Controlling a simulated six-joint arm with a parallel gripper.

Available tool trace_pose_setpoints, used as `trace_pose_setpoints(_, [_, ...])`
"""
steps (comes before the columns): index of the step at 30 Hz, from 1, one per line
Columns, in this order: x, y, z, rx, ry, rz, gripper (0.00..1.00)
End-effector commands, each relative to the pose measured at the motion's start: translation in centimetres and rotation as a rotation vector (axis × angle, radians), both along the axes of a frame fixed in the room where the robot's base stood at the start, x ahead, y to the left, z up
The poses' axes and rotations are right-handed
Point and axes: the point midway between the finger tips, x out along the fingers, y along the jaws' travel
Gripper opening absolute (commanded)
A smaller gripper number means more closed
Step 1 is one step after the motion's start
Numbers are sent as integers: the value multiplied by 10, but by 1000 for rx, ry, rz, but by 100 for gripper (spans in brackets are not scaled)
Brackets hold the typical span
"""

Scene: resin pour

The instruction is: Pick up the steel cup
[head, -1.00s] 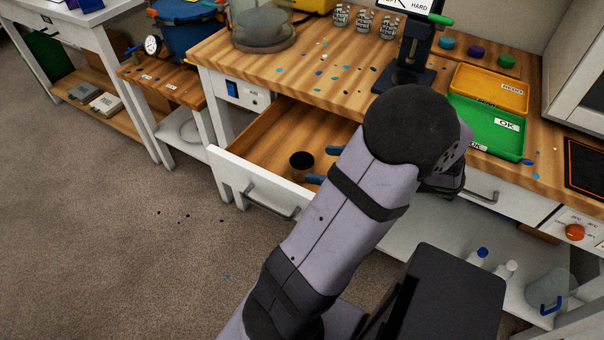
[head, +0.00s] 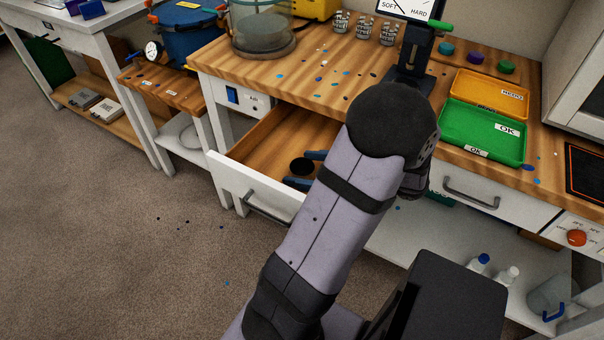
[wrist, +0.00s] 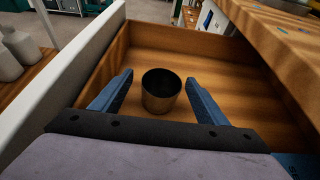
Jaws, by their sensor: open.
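The steel cup (wrist: 160,92) stands upright in the open wooden drawer (wrist: 240,72). It is a small round cup with a dark inside. In the wrist view my gripper (wrist: 163,85) is open, with one blue finger to the left of the cup and one to the right. Gaps show between the fingers and the cup. In the head view the cup (head: 302,166) appears as a dark round opening in the drawer, with my blue fingers (head: 308,169) around it. My arm hides the right part of the drawer.
The drawer's white front (head: 240,187) and the worktop edge border the space around my gripper. On the worktop stand a glass chamber (head: 262,30), several small patterned cups, a green tray (head: 484,132) and a yellow tray (head: 490,92).

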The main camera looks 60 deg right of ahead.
Motion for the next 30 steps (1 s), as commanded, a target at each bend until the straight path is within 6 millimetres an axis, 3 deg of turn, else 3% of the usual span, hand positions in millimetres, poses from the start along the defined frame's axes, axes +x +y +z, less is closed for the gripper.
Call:
trace_pose_setpoints(13, [42, -1, -17, 2, 0, 2, 68])
trace_pose_setpoints(23, [48, -2, -19, 0, 1, 0, 68])
trace_pose_setpoints(24, [48, -2, -19, 0, 1, 0, 65])
trace_pose_setpoints(29, [48, -2, -19, 0, 1, 0, 27])
trace_pose_setpoints(30, [48, -2, -19, 0, 1, 0, 23])
